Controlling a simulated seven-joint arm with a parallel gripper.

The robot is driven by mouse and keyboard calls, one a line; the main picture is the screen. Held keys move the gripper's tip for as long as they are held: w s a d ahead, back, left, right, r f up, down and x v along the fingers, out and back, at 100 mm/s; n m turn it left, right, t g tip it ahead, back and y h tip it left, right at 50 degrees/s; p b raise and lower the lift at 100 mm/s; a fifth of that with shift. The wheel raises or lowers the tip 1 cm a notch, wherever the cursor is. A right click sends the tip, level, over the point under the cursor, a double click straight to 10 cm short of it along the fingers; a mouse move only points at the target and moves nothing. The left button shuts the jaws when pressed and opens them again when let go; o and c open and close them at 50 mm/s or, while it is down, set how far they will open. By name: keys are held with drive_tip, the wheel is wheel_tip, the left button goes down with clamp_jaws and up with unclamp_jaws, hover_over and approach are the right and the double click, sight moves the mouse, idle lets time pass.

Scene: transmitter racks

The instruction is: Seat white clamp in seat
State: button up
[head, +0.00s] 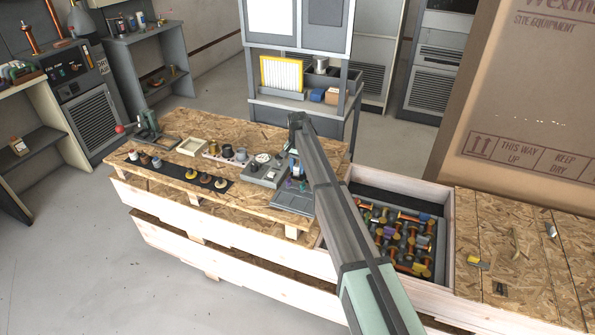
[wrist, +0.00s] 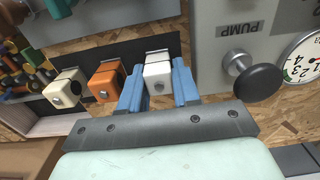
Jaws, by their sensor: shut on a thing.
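My gripper (wrist: 158,72) has blue fingers closed on the sides of a white clamp (wrist: 158,82). The clamp's upper end is at a grey metal piece on a dark board (wrist: 120,52); I cannot tell whether it is seated there.
A grey pump panel with a black knob (wrist: 258,82) and a gauge (wrist: 303,62) is close to the right of my gripper in the wrist view. In the head view an open bin of colourful spools (head: 405,240) lies right of the chipboard top (head: 185,125).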

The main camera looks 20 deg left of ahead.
drive_tip(key=shift+r, duration=0.1)
wheel_tip(320, 180, up, 8)
drive_tip(key=shift+r, duration=0.25)
drive_tip(key=s+a+r, duration=0.1)
drive_tip(key=a, duration=0.1)
drive_tip(key=r, duration=0.1)
hover_over(281, 199)
wheel_tip(281, 199, down, 9)
drive_tip(key=shift+s, duration=0.1)
idle(0.6)
drive_tip(key=shift+f, duration=0.55)
drive_tip(key=o, duration=1.1)
drive_tip(key=shift+c, duration=0.2)
